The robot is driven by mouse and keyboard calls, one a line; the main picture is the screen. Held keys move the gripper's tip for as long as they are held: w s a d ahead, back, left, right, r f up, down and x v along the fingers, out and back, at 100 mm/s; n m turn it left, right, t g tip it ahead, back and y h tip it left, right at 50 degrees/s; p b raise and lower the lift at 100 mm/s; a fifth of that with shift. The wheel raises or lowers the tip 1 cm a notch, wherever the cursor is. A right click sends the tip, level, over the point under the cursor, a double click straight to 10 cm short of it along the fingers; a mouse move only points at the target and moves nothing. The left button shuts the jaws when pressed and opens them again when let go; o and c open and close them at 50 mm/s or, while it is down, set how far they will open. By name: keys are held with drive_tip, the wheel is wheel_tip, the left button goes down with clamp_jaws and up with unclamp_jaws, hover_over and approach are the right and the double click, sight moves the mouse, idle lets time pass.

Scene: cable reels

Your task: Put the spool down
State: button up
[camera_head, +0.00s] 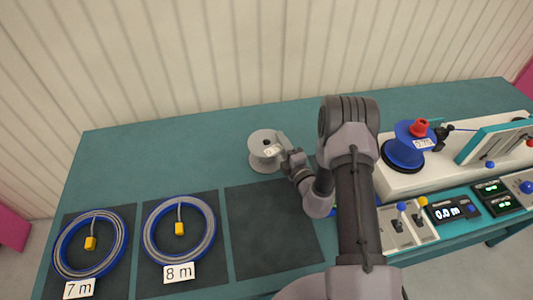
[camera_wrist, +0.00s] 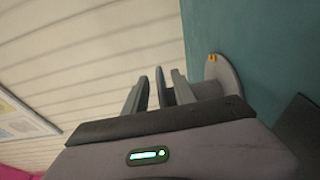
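The pale grey spool (camera_head: 260,148) stands upright on the teal bench, at the back, left of my arm. A small white label shows on its right side. In the wrist view its lower flange (camera_wrist: 232,78) shows at the right against the bench, with a small orange mark on it. My gripper (camera_head: 282,152) reaches the spool from the right, at its upper part. In the wrist view my fingers (camera_wrist: 158,88) are apart, with a thin grey edge between them that looks like the upper flange. Whether a finger touches it is hidden.
Dark mats carry two blue-rimmed cable coils (camera_head: 90,243) and (camera_head: 179,227), labelled 7 m and 8 m. The dark mat (camera_head: 272,228) beside them is empty. A blue reel (camera_head: 403,150) sits on the white machine at right, above levers and displays. A pale slatted wall stands behind.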

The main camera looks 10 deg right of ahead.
drive_tip(key=shift+x, duration=1.2)
clamp_jaws()
idle(0.4)
